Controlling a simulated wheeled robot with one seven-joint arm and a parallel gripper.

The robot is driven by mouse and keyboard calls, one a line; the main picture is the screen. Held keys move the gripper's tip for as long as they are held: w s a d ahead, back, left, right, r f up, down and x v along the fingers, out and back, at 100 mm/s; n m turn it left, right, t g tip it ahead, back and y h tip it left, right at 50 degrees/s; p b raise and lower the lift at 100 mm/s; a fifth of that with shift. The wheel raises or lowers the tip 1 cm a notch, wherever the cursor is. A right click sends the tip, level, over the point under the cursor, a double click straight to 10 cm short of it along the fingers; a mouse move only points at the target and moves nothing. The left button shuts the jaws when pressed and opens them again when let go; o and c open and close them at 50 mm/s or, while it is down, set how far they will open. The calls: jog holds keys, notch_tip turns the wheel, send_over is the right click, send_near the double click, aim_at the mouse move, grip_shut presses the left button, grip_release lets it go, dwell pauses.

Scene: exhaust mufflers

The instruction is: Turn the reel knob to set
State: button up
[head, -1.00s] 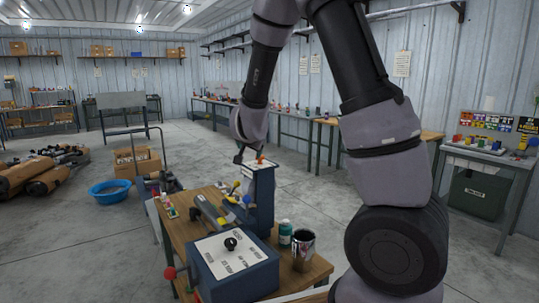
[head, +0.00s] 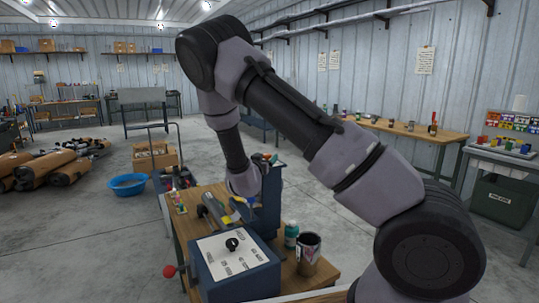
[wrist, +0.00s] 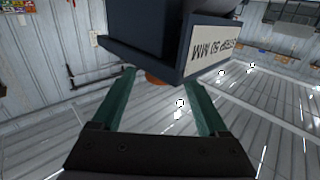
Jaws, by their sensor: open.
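The black knob (head: 232,244) sits on a white lettered panel (head: 228,256) on top of a blue box (head: 238,283) at the near end of the workbench. Which knob is the reel knob I cannot tell for sure. My gripper (wrist: 160,88) is open in the wrist view, with two teal fingers and nothing held between them. In the head view my gripper is hard to make out beside the blue stand.
The blue stand (head: 268,205) rises behind the box. A red ball handle (head: 169,271) sticks out at left. A green-labelled bottle (head: 291,234) and an open can (head: 308,254) stand at right on the wooden bench (head: 320,274). A blue basin (head: 128,184) is on the floor.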

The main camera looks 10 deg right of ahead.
jog(key=x, duration=0.5)
jog(key=shift+w+d, duration=0.1)
jog(key=shift+w, duration=0.1)
grip_shut()
